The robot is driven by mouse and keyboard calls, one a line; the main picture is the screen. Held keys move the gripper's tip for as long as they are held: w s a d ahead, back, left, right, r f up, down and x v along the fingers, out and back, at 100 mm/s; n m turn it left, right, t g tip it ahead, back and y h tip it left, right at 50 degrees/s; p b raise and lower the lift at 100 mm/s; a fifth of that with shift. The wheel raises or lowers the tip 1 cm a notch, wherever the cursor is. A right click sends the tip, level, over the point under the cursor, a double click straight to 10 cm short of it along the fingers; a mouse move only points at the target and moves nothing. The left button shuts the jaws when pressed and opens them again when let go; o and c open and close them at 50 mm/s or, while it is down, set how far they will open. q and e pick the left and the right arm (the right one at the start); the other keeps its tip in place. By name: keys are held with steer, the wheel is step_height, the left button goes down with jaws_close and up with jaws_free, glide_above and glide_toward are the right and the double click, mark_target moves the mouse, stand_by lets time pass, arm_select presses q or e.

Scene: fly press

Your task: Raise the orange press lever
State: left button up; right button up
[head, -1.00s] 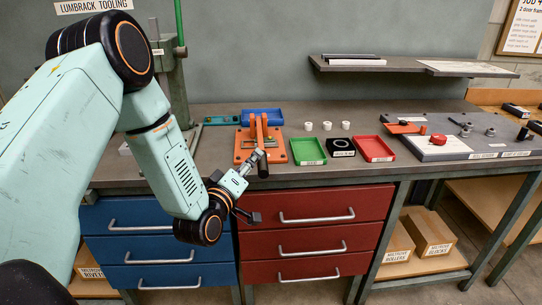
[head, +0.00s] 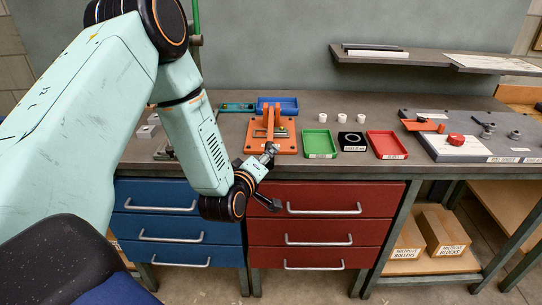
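The orange press (head: 285,145) stands on the bench near its front edge, left of the green tray. Its orange lever (head: 270,122) comes forward over the base, and its front end is low, near my gripper. My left gripper (head: 270,151) is at the front of the press, at or right beside the lever's lower end. The fingers are small and overlap the dark handle end, so I cannot tell whether they are closed on it or touching it. My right gripper is out of view.
A blue tray (head: 288,103) lies behind the press. A grey fixture board (head: 470,148) fills the bench's right side. Drawers lie below the front edge.

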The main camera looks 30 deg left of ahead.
mark_target(270, 137)
arm_select(q)
steer(key=shift+x, duration=1.1)
steer(key=shift+w+a+f, duration=0.2)
steer(key=shift+w+a, duration=0.15)
steer(key=shift+w, duration=0.05)
steer(key=shift+d, duration=0.1)
steer(key=shift+d+r, duration=0.1)
steer(key=shift+c, duration=0.5)
steer(key=c, duration=0.5)
jaws_close()
